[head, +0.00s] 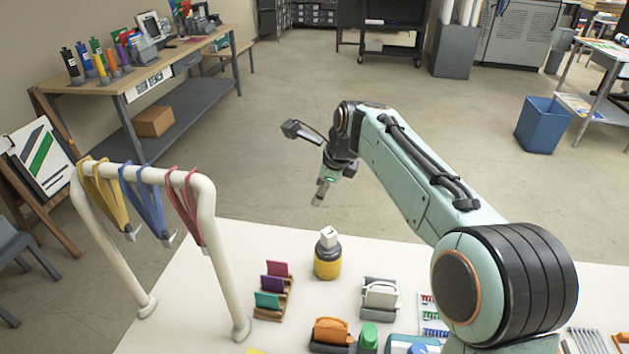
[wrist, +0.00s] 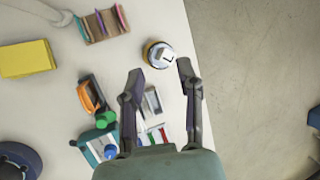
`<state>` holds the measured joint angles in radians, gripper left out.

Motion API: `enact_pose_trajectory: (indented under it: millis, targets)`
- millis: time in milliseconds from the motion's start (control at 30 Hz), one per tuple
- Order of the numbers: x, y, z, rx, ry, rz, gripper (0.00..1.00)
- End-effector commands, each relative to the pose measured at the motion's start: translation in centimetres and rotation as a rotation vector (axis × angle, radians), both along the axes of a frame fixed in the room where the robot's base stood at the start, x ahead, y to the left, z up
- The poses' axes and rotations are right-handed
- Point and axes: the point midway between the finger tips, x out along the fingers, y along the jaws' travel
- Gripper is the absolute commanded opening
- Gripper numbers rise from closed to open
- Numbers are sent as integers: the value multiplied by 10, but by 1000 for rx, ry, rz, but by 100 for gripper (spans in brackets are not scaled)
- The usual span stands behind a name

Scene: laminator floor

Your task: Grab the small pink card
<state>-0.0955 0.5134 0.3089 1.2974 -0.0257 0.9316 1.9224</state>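The small pink card (head: 278,268) stands upright in the back slot of a wooden card holder (head: 268,314) on the white table. A purple card (head: 272,283) and a teal card (head: 267,300) stand in the slots in front of it. In the wrist view the pink card (wrist: 121,16) shows as a thin edge at the right end of the holder (wrist: 110,24), up and left of my fingers. My gripper (head: 319,198) hangs above the table's far side, apart from the cards. In the wrist view my gripper (wrist: 160,71) has its fingers spread, with nothing between them.
A yellow jar (head: 327,262) with a white cube (head: 328,237) on top stands right of the holder. A white rack (head: 205,215) with hanging lanyards stands left. Grey (head: 380,296) and orange (head: 332,330) items sit nearby. A yellow block (wrist: 27,59) lies left in the wrist view.

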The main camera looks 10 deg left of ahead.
Motion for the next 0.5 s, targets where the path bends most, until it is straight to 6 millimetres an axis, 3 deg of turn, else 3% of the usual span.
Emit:
enact_pose_trajectory:
  millis: [33, 133, 300, 400, 500]
  targets:
    - [13, 17, -28, 34, 45, -1, 35]
    - [27, 44, -81, 81, 123, 18, 35]
    - [14, 69, -163, 104, 270, 45, 35]
    - [4, 74, -190, 98, 322, 53, 35]
    - [0, 79, -204, 95, 336, 58, 35]
